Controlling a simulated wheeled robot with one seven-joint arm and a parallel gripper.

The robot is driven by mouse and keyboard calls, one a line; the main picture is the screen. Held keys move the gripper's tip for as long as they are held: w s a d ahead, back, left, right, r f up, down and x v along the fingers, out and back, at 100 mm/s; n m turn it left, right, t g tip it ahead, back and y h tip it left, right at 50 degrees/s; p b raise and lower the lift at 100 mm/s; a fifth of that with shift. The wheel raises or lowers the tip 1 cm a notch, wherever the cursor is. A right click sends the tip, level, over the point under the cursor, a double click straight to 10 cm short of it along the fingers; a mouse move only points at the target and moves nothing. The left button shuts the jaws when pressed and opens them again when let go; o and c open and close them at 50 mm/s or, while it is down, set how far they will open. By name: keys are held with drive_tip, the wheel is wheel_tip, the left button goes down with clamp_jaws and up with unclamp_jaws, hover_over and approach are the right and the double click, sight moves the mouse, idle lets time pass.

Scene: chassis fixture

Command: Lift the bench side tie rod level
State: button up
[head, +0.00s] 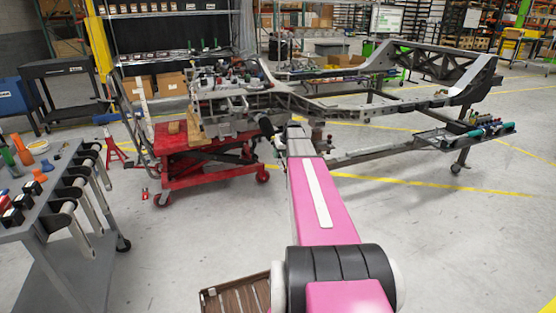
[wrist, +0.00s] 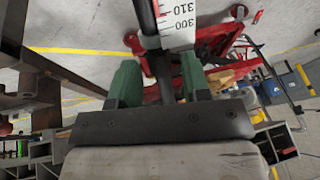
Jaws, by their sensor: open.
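A dark rod, which looks like the tie rod (wrist: 147,20), runs from the top edge of the wrist view down between the fingers of my gripper (wrist: 160,68). The green-padded fingers are open, one on each side of it, with a gap visible at least on the left. A white scale (wrist: 178,25) marked 300 and 310 with a red mark stands beside the rod. In the head view my pink arm reaches to the chassis frame (head: 330,107), and the arm hides the gripper and rod there. I cannot tell whether the rod is level.
A red lift cart (head: 205,165) stands under the left end of the chassis; it also shows in the wrist view (wrist: 225,40). A grey bench (head: 30,232) with tools and rods is at left. A tray of tools (head: 465,137) is at right. The right foreground floor is clear.

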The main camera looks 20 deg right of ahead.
drive_tip(key=shift+x, duration=1.85)
clamp_jaws()
drive_tip(key=s+r+g, duration=0.1)
drive_tip(key=r, duration=0.2)
drive_tip(key=s+r+g, duration=0.1)
drive_tip(key=r+g, duration=0.1)
drive_tip(key=r, duration=0.1)
drive_tip(key=s+r+g, duration=0.1)
drive_tip(key=r+g, duration=0.1)
drive_tip(key=r, duration=0.2)
drive_tip(key=shift+r+m, duration=0.1)
drive_tip(key=shift+m, duration=0.2)
unclamp_jaws()
drive_tip(key=v, duration=1)
drive_tip(key=shift+w+r, duration=0.15)
drive_tip(key=shift+r, duration=0.2)
